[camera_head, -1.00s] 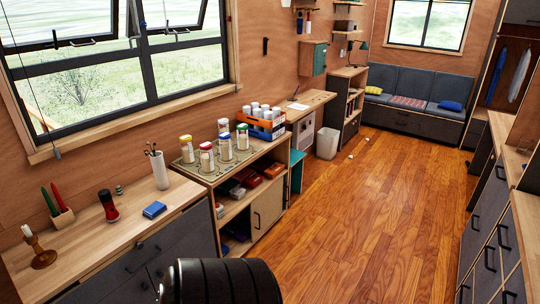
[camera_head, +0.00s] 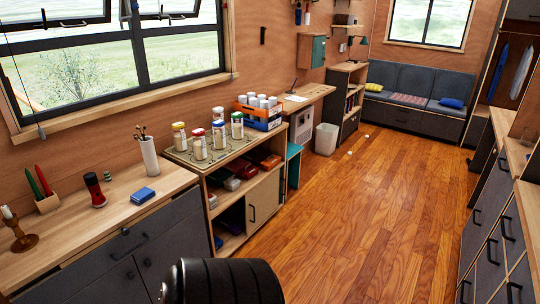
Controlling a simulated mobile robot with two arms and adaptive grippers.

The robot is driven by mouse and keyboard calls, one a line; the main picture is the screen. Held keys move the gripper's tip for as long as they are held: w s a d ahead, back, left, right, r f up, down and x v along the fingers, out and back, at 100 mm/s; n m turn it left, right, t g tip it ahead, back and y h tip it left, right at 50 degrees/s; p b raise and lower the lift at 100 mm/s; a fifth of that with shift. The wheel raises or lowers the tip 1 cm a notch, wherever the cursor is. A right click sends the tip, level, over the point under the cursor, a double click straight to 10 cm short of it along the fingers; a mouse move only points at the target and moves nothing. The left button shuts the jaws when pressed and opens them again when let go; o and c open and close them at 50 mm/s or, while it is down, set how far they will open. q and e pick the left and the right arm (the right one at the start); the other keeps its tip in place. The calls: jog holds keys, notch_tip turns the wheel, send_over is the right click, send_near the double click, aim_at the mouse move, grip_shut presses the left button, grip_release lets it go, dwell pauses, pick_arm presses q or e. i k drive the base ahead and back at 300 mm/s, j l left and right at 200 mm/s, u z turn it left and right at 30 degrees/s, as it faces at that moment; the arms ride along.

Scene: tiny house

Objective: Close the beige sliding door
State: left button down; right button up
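The beige sliding door (camera_head: 264,197) is a light wooden panel with a black bar handle. It covers the right part of the low cabinet's front. The cabinet's left part is open, with its shelves (camera_head: 229,211) and red and dark items showing. Neither gripper shows in the view. A black ribbed part, which seems to be mine, fills the bottom centre, in front of and below the cabinet.
Seasoning jars (camera_head: 199,144) and a crate of white canisters (camera_head: 258,118) stand on the cabinet top. A counter with grey drawers (camera_head: 157,247) adjoins it on the left. The wooden floor (camera_head: 360,215) is clear up to the right-hand grey cabinets (camera_head: 490,235).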

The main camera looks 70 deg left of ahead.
aim_at(262, 200)
jog(key=i+u, duration=0.1)
jog(key=u, duration=0.25)
jog(key=i+u, duration=0.15)
jog(key=u, duration=0.2)
jog(key=i+l+u, duration=0.1)
jog(key=u, duration=0.3)
